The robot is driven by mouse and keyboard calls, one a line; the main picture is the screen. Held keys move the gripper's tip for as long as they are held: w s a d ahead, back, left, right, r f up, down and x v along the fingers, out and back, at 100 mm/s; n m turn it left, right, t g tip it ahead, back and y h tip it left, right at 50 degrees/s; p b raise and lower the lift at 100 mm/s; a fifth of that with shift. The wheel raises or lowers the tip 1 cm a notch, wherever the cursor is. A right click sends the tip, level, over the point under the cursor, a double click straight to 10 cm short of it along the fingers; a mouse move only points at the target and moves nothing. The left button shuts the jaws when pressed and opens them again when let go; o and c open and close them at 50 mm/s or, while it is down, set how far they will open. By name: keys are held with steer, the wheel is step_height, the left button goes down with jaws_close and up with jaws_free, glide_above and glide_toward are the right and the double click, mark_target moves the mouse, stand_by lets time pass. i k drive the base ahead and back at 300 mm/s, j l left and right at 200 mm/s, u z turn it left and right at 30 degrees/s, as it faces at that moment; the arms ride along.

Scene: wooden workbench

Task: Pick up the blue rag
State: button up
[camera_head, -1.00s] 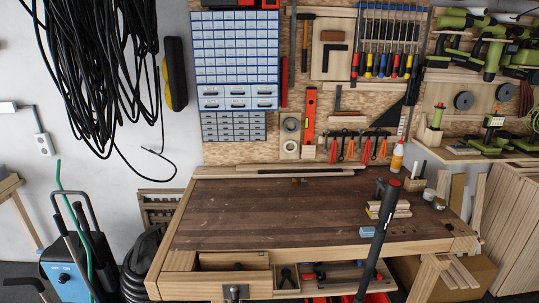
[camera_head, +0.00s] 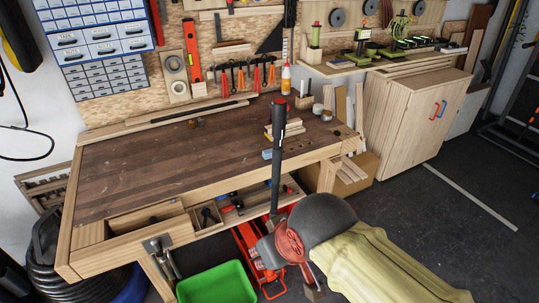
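A small light blue item (camera_head: 267,154), possibly the blue rag, lies at the front edge of the wooden workbench (camera_head: 160,160), right of the middle. It is too small for me to tell whether it is cloth. It lies just left of an upright black handle with a red top, which stands in front of the bench and may hide part of it. My gripper is not in view, so its distance from the item cannot be seen.
The black handle (camera_head: 276,160) rises beside a red floor jack (camera_head: 250,255). A green bin (camera_head: 215,285), a grey rounded object (camera_head: 318,218) and a yellowish cover (camera_head: 380,268) are in front. Wood blocks (camera_head: 290,128) lie behind the blue item.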

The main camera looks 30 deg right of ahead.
mark_target(267, 154)
steer(key=i+l+u, duration=0.15)
steer(key=l+u, duration=0.2)
steer(key=l, duration=0.4)
steer(key=i+l+u, duration=0.1)
steer(key=l+u, duration=0.25)
steer(key=l, duration=0.4)
steer(key=i+l+u, duration=0.15)
steer(key=l, duration=0.15)
steer(key=i+l+u, duration=0.1)
steer(key=l, duration=0.2)
steer(key=i+l+u, duration=0.15)
steer(key=i+l, duration=0.05)
steer(key=l, duration=0.1)
